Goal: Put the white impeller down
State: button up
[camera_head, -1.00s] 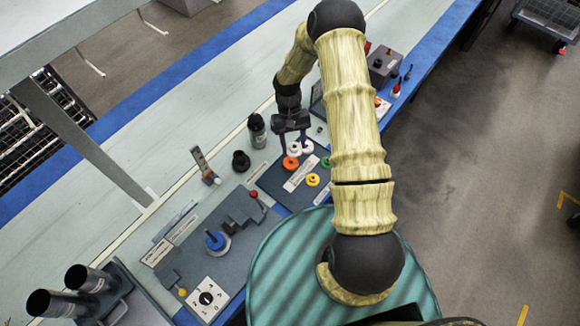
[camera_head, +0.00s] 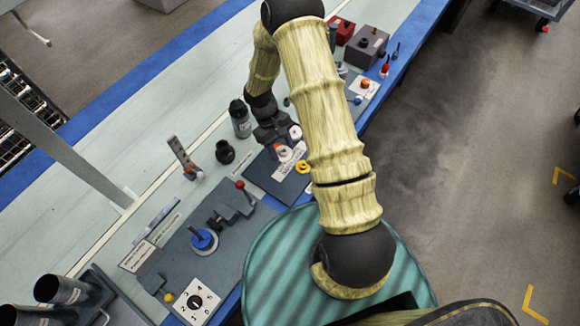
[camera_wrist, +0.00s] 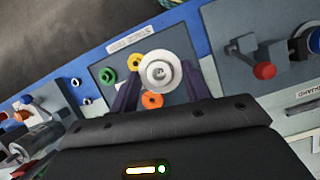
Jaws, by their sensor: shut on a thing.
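The white impeller (camera_wrist: 160,72) is a round stepped disc between my gripper's fingers (camera_wrist: 158,88) in the wrist view. My gripper is shut on it and holds it over the dark grey parts mat (camera_wrist: 180,93). In the head view the impeller (camera_head: 284,154) shows just below my gripper (camera_head: 277,141), partly over an orange disc. Whether the impeller touches the mat cannot be told. On the mat lie an orange disc (camera_wrist: 152,100), a yellow disc (camera_wrist: 135,62) and a green disc (camera_wrist: 107,76).
A black knob-like part (camera_head: 225,152) and a dark cylinder (camera_head: 240,118) stand left of the mat. A fixture with a red-knobbed lever (camera_head: 240,185) and a blue wheel (camera_head: 204,239) lies nearer. Grey (camera_head: 366,47) and red (camera_head: 342,30) boxes stand at the far right.

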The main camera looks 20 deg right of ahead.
jog(key=s+f+n+t+h+b, duration=0.1)
jog(key=s+f+n+b, duration=0.3)
jog(key=f+n+b, duration=0.2)
notch_tip(320, 180, down, 2)
jog(key=b, duration=0.3)
jog(key=shift+a, duration=0.25)
jog(key=shift+f, duration=0.1)
send_over(288, 189)
jog(key=a, duration=0.1)
jog(key=shift+w+f, duration=0.25)
jog(key=shift+f, duration=1.3)
jog(key=shift+w+f, duration=0.2)
jog(key=shift+f, duration=1.3)
jog(key=shift+f, duration=1.9)
jog(key=shift+f, duration=0.1)
